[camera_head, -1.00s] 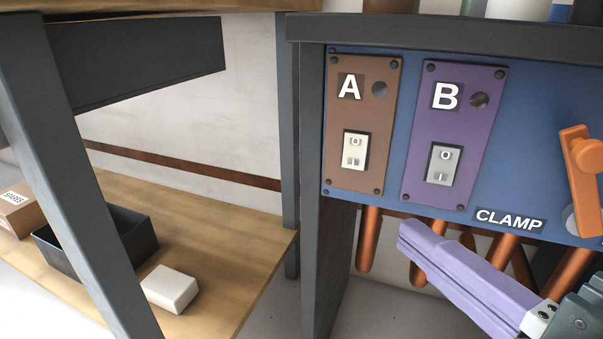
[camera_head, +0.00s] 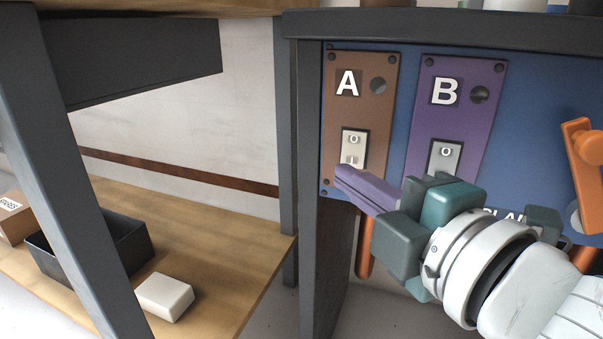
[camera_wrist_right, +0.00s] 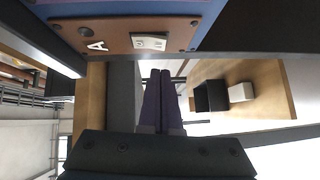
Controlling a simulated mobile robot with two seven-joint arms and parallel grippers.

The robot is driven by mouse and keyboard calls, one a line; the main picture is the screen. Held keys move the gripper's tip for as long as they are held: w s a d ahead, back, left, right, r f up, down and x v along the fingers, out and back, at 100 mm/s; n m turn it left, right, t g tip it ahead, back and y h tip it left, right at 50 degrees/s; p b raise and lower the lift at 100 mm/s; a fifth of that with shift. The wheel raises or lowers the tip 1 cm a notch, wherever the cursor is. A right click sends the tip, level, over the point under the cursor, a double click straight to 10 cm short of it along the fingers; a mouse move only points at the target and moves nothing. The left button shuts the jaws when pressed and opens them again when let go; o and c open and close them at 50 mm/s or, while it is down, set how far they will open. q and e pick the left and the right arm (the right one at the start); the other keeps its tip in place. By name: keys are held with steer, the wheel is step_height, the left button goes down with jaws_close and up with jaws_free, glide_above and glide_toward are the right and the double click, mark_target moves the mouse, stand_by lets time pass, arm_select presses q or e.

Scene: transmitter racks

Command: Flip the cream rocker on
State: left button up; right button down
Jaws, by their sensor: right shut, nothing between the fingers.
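The cream rocker (camera_head: 353,148) sits on the brown plate marked A (camera_head: 357,85), on the blue panel. It also shows in the right wrist view (camera_wrist_right: 150,42), near the top. My left gripper is not in view.
An orange handle (camera_head: 583,160) is at the right of the panel, and orange pipes (camera_head: 366,245) hang below. A dark post (camera_head: 320,240) stands left of the panel. A wooden shelf (camera_head: 235,245) holds a black bin (camera_head: 120,240), a white block (camera_head: 165,296) and a cardboard box (camera_head: 15,217).

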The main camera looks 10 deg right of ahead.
mark_target(353, 150)
steer(key=shift+w+d+f, duration=0.15)
steer(key=shift+w+d, duration=0.75)
steer(key=shift+w, duration=0.25)
steer(key=shift+w+d+f+n+t+b, duration=0.1)
steer(key=shift+w+d+n+t+b, duration=0.15)
steer(key=shift+b, duration=0.6)
